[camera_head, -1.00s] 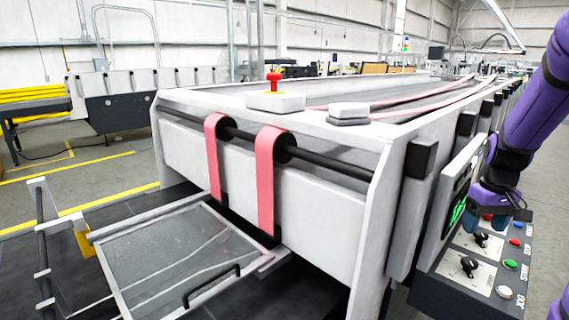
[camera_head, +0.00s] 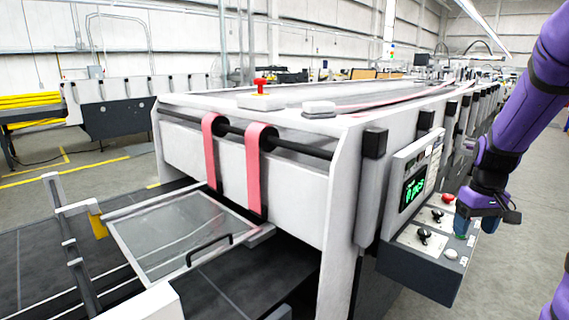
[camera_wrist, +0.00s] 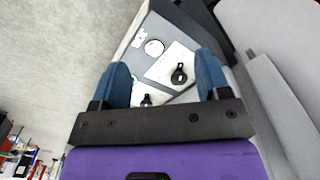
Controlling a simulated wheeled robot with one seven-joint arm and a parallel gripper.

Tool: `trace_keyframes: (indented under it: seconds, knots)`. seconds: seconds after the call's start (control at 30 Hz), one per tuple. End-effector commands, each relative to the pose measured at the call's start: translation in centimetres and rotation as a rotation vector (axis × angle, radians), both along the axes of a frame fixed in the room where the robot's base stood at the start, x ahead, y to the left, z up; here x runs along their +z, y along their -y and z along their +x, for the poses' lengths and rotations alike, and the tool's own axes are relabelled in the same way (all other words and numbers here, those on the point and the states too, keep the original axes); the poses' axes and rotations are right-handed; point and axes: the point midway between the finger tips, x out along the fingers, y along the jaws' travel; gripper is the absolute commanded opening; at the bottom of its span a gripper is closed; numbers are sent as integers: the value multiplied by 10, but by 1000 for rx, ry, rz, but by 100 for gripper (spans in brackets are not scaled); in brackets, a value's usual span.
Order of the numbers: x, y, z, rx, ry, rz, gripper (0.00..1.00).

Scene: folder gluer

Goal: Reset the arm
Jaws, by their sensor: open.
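My purple arm comes in from the right in the head view. My gripper (camera_head: 466,226) hangs over the right part of the machine's control panel (camera_head: 412,262). In the wrist view my gripper (camera_wrist: 160,85) shows two blue fingers spread apart, with nothing between them but the panel behind. Black knobs (camera_wrist: 179,73) and a white button (camera_wrist: 154,47) are on the panel beyond the fingers. In the head view a red button (camera_head: 448,199), black knobs (camera_head: 424,236) and a white button (camera_head: 451,254) show; the fingers hide part of the panel.
The folder gluer (camera_head: 290,170) fills the middle, with pink belts (camera_head: 262,165) and a red emergency button (camera_head: 261,85) on top. A green-lit display (camera_head: 414,190) stands above the panel. A clear guard (camera_head: 182,235) is at the front left. Grey floor (camera_head: 510,260) is free at the right.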

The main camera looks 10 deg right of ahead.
Motion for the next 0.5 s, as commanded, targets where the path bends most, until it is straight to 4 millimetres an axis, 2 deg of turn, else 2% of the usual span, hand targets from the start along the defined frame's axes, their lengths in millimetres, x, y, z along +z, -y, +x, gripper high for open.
trace_keyframes:
  seconds: [0.27,0.5]
  knots:
    - [20,-21,-1,12,32,-8,69]
    - [47,-51,-6,27,75,-17,69]
